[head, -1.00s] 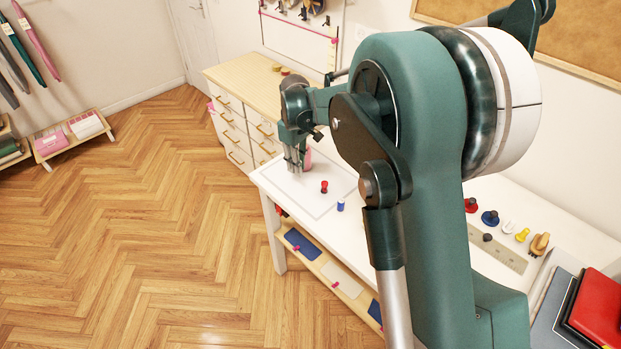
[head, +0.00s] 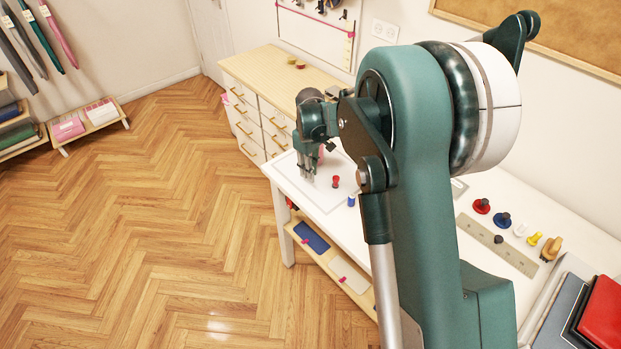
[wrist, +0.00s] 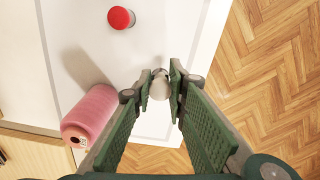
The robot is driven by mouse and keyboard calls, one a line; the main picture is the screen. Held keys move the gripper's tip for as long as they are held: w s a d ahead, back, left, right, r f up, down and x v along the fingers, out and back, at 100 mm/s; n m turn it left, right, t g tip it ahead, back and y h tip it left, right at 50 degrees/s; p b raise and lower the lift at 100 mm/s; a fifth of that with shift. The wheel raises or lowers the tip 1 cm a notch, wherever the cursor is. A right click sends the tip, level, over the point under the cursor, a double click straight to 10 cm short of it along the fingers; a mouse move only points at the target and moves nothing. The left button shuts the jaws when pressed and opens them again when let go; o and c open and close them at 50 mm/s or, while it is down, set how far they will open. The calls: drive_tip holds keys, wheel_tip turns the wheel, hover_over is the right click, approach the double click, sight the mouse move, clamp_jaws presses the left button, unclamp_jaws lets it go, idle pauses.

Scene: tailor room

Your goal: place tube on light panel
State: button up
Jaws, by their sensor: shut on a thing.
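The light panel (head: 318,202) is a flat white rectangle with a thin outline on the white table. It also shows in the wrist view (wrist: 150,45). In the wrist view, my gripper (wrist: 161,90) is shut on a small whitish round-ended piece, seemingly the tube (wrist: 160,87), between its fingertips. In the head view, my gripper (head: 307,173) points down over the panel, left of a red spool (head: 336,181). The tube cannot be made out there. Whether its lower end touches the panel cannot be told.
Several pieces and a ruler (head: 497,245) lie farther right. A drawer cabinet (head: 262,110) stands behind the table.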

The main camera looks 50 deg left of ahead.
drive_tip(key=shift+f, duration=1.85)
drive_tip(key=shift+f, duration=0.2)
drive_tip(key=o, duration=0.9)
drive_tip(key=shift+c, duration=0.2)
drive_tip(key=shift+r, duration=0.2)
wheel_tip(320, 180, up, 12)
drive_tip(key=shift+r, duration=0.1)
drive_tip(key=shift+d, duration=0.1)
